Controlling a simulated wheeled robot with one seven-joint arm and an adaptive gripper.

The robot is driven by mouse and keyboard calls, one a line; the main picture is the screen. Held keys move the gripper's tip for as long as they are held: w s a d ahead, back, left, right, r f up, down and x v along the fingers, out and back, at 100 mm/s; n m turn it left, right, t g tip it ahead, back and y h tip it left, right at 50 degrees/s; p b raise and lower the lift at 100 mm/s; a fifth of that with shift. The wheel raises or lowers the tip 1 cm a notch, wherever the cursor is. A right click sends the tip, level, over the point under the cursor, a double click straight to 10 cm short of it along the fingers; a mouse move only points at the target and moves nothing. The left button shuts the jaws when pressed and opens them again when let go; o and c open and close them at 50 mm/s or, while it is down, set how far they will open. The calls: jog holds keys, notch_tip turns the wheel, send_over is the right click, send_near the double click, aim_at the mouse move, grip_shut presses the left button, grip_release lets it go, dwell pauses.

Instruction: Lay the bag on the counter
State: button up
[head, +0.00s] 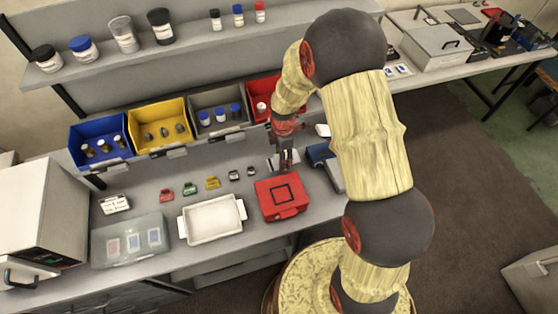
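My gripper (286,162) points down over the counter (150,184), just behind a red case (281,198) with a dark square outline on its lid. Its fingers are small and dark in the head view, and I cannot tell whether they are open or shut. A pale, flat patch (271,164) shows beside the fingers; it may be a bag, but I cannot tell whether it is held or lies on the counter. No other thing is clearly a bag.
A white tray (212,219) and a clear box (129,241) with cards stand left of the red case. Several small coloured pieces (190,187) lie behind the tray. Blue (98,142), yellow (159,126), grey and red bins line the back. A blue device (319,153) stands right of my gripper.

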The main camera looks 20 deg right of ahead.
jog(key=w+f, duration=0.2)
jog(key=f, duration=0.1)
jog(key=shift+w+a, duration=0.15)
jog(key=shift+w, duration=0.2)
jog(key=shift+w+f, duration=0.1)
jog(key=shift+f, duration=1.5)
jog(key=shift+f, duration=0.15)
jog(key=o, duration=1.1)
